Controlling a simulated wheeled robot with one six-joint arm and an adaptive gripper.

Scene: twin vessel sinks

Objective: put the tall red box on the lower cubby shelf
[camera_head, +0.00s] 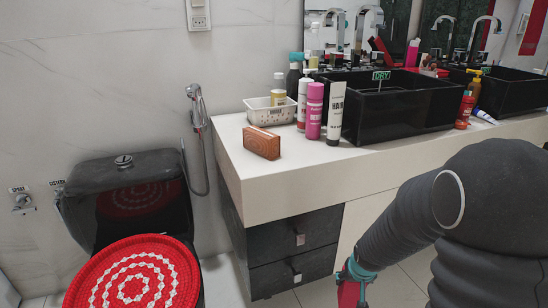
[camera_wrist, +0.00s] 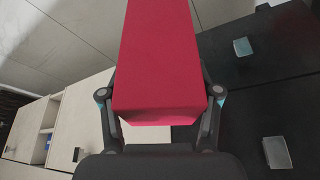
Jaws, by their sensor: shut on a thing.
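The tall red box (camera_wrist: 158,55) fills the upper middle of the wrist view, its long body running up out of the frame. My gripper (camera_wrist: 158,92) is shut on it, one finger along each side. In the head view, part of the red box (camera_head: 347,292) shows at the bottom edge beside my gripper (camera_head: 357,272), mostly hidden by my arm and cut off by the frame. An open cubby (camera_wrist: 45,117) shows at the left of the wrist view in a pale cabinet, apart from the box. Another opening below it holds something blue; which is the lower shelf I cannot tell.
Dark drawers (camera_head: 295,245) with square handles stand under the pale counter (camera_head: 300,190), close to my gripper. Black sinks (camera_head: 400,105), bottles and a brown box (camera_head: 261,143) are on the counter. A toilet with a red lid cover (camera_head: 135,275) stands at left.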

